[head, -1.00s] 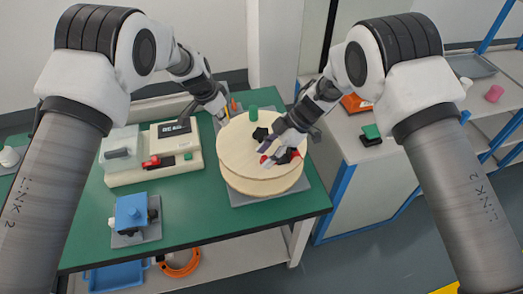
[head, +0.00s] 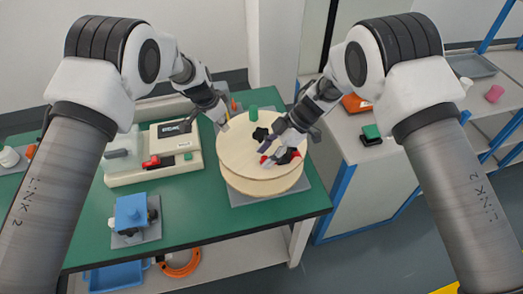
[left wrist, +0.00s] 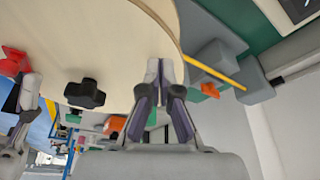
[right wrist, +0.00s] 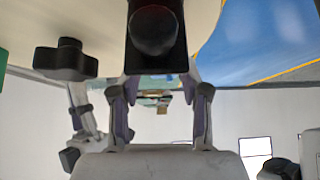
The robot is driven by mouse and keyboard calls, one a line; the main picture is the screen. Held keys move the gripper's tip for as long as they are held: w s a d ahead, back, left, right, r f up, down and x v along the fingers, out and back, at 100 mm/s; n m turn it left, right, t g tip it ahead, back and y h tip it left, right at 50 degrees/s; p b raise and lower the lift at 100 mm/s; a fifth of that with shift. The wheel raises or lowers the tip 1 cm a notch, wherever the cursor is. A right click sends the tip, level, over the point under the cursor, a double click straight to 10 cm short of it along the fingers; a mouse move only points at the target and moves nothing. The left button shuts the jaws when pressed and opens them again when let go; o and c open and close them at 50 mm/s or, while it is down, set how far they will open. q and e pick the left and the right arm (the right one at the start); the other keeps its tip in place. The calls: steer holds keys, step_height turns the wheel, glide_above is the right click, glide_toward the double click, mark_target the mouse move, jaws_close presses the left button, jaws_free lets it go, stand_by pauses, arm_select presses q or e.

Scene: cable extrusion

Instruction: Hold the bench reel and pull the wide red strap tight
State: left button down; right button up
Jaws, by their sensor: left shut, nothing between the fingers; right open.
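The bench reel (head: 240,150) has pale wooden discs and stands at the bench's right end. A black lobed knob (head: 261,134) is on its top. My left gripper (head: 223,123) is shut and empty at the reel's left rim; its closed fingers also show in the left wrist view (left wrist: 160,80). My right gripper (head: 265,158) is open over the reel's top, near a red-and-black part (head: 287,156). In the right wrist view a dark block with a round end (right wrist: 153,32) is ahead of the open fingers (right wrist: 160,95). I cannot clearly identify a wide red strap.
A cream machine (head: 155,165) with a red lever stands left of the reel. A blue device (head: 131,212) is at the front. A yellow strip (left wrist: 213,72) is beside the reel in the left wrist view. A side counter (head: 365,190) lies to the right.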

arm_select(q)
steer(key=shift+f, duration=0.8)
stand_by(0.5)
steer(key=shift+s, duration=0.15)
arm_select(e)
jaws_close()
